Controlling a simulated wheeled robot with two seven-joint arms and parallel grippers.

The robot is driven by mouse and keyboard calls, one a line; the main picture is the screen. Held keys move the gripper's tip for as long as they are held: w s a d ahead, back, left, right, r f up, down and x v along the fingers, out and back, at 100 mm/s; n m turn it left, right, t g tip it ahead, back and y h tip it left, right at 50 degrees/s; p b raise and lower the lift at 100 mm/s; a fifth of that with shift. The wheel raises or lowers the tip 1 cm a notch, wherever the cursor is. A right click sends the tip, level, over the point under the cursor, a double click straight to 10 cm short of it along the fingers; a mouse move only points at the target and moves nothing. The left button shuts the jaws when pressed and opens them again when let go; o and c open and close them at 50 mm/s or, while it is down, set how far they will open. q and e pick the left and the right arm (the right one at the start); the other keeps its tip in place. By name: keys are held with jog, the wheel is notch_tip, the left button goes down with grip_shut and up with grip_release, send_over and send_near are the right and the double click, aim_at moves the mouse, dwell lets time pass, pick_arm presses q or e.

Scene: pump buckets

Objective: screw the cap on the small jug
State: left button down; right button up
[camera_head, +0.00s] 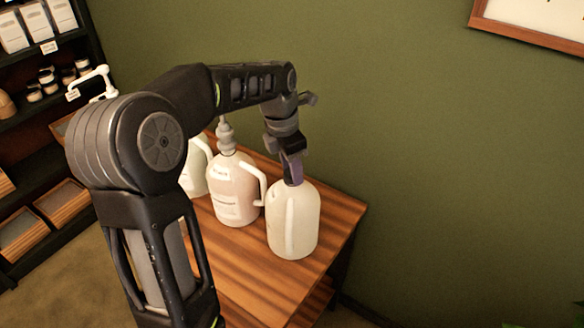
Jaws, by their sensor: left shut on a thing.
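The small jug (293,222) is cream white and stands upright near the right end of the wooden table. My left gripper (292,178) comes down from above onto its neck. The gripper is shut on what I take to be the cap, at the jug's mouth. The fingers hide the cap and most of the neck, so I cannot tell how it sits on the thread. My right gripper is not in view.
A pinkish jug (234,190) with a grey pump top and a white handle stands just left of the small jug. Another white jug (194,170) is partly behind my arm. The wooden table (262,280) is clear in front. Dark shelves (40,135) stand at left.

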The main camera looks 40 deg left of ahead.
pick_arm(q)
jog(key=m, duration=0.4)
jog(key=shift+h, duration=0.3)
jog(key=m, duration=0.3)
jog(key=shift+m+g, duration=0.4)
jog(key=m+g, duration=0.1)
jog(key=m, duration=0.6)
jog(key=c, duration=0.9)
grip_release()
